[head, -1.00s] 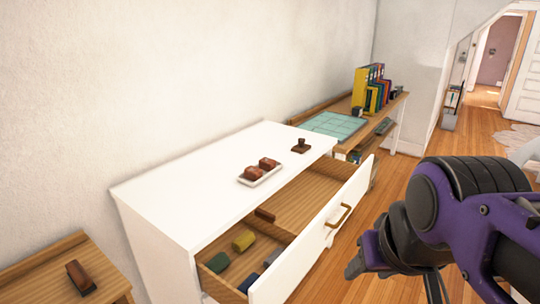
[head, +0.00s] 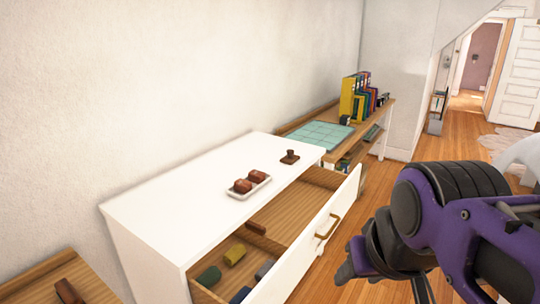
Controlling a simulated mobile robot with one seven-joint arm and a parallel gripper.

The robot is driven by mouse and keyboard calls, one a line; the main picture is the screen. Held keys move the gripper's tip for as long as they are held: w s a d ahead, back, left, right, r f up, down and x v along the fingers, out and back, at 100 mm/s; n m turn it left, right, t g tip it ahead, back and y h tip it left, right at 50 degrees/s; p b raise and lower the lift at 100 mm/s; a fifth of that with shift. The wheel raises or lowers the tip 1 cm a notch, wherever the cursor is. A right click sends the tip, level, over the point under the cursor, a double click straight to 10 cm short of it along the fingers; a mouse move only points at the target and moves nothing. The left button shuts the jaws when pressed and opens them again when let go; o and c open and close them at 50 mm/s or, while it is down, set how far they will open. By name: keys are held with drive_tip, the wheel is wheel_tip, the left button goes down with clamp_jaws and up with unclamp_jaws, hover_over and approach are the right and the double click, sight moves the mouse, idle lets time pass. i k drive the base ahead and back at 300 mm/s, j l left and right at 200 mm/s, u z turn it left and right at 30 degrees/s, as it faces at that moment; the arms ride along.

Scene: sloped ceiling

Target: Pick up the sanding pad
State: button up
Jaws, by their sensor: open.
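I cannot tell for certain which thing is the sanding pad. A brown block-like thing (head: 68,291) lies on the wooden table at lower left, cut by the frame edge. My gripper (head: 350,272) is open, to the right of the drawer front and apart from all of these. Its fingertips are small and dark, and I see nothing between them.
The white cabinet top (head: 180,205) carries a white tray (head: 262,186) with two reddish-brown blocks and a dark stamp-like thing (head: 290,157). A wooden desk behind holds a teal mat (head: 320,134) and binders (head: 352,100). The pulled-out drawer front (head: 318,235) juts into the room. Floor at right is open.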

sight(289, 159)
drive_tip(key=u, duration=0.8)
drive_tip(key=i+l+u, duration=0.1)
drive_tip(key=l+u, duration=0.2)
drive_tip(key=u, duration=0.2)
drive_tip(key=l+u, duration=0.3)
drive_tip(key=u, duration=0.2)
drive_tip(key=l+u, duration=0.25)
drive_tip(key=l, duration=0.15)
drive_tip(key=k+l+u, duration=0.1)
drive_tip(key=l+u, duration=0.2)
drive_tip(key=k+l+u, duration=0.2)
drive_tip(key=l, duration=0.25)
drive_tip(key=l+u, duration=0.15)
drive_tip(key=l, duration=0.25)
drive_tip(key=k+l, duration=0.15)
drive_tip(key=l, duration=0.25)
drive_tip(key=k+l, duration=0.15)
drive_tip(key=l, duration=0.25)
drive_tip(key=k+l+u, duration=0.1)
drive_tip(key=l, duration=0.3)
drive_tip(key=k+l, duration=0.25)
drive_tip(key=l, duration=0.15)
